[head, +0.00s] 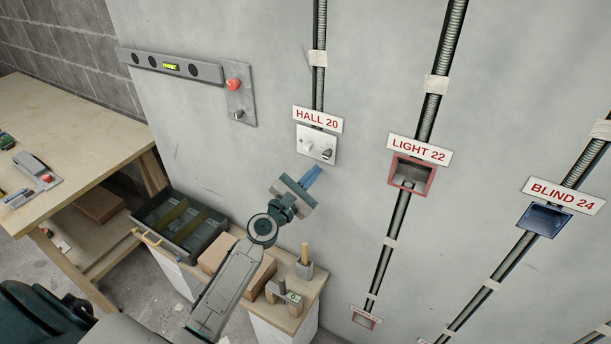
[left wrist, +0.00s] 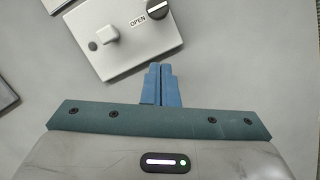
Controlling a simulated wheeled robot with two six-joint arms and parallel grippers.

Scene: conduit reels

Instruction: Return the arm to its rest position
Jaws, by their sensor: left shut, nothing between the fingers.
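My left gripper (head: 312,176) is raised in front of the grey wall, just below the white switch plate (head: 316,145) under the HALL 20 label (head: 318,120). In the left wrist view its two blue fingers (left wrist: 161,84) are together with nothing between them. The plate (left wrist: 124,36) there shows a square white knob and a dark round knob beside the word OPEN. The fingertips appear just below the plate's edge; whether they touch the wall I cannot tell. My right gripper does not show.
A red-framed box (head: 411,175) under LIGHT 22 and a blue box (head: 543,219) under BLIND 24 are on the wall to the right. Below my arm stand an open grey drawer tray (head: 204,255) and a small wooden bench (head: 312,288). A wooden workbench (head: 75,135) is at left.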

